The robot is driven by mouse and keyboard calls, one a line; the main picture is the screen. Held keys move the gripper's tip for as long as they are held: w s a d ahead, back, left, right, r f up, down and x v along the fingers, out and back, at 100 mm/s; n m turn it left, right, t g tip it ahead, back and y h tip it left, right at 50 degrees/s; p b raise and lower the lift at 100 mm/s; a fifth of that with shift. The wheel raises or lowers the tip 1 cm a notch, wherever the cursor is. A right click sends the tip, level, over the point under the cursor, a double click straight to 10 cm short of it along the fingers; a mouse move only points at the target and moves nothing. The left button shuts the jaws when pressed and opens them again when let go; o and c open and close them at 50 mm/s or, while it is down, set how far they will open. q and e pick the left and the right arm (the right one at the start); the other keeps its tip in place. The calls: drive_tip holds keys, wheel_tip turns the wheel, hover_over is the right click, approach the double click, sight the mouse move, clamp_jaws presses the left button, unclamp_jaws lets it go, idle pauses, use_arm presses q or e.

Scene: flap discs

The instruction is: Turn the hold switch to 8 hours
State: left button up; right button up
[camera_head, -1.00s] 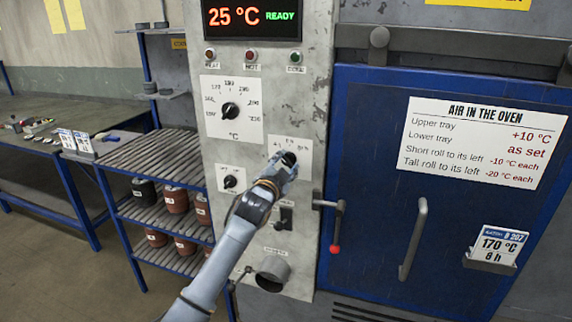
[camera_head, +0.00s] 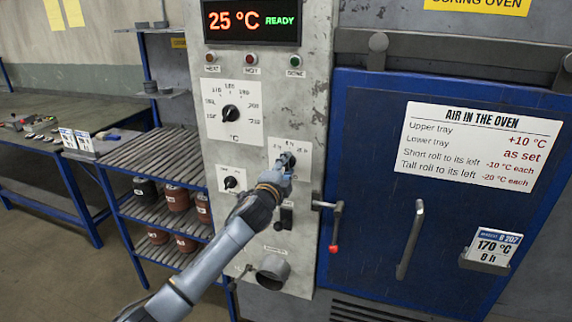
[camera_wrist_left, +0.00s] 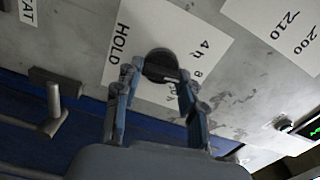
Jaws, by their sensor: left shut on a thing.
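The hold switch is a dark round knob (camera_wrist_left: 160,64) on a white plate (camera_wrist_left: 140,22) marked HOLD, with 4 h and 8 printed beside it in the left wrist view. My left gripper (camera_wrist_left: 158,78) is shut on the knob, with one blue-grey finger at each side. In the head view the gripper (camera_head: 286,162) reaches the hold plate (camera_head: 304,152) from below and hides most of the knob. I cannot tell which mark the knob points to. A card on the oven door (camera_head: 493,248) reads 170 °C, 8 h. My right gripper is not in view.
A larger temperature dial (camera_head: 231,114) and a small dial (camera_head: 231,182) sit left of the hold plate. Below are a dark switch (camera_head: 286,217) and a round pipe (camera_head: 273,270). A red-tipped lever (camera_head: 335,225) stands out to the right. The display reads 25 °C READY.

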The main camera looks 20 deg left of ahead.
use_arm(q)
drive_tip(key=shift+m, duration=0.6)
drive_tip(key=o, duration=1.1)
drive_tip(key=shift+o, duration=0.2)
drive_tip(key=s, duration=1.2)
drive_tip(key=shift+a, duration=0.2)
drive_tip(key=shift+f, duration=0.1)
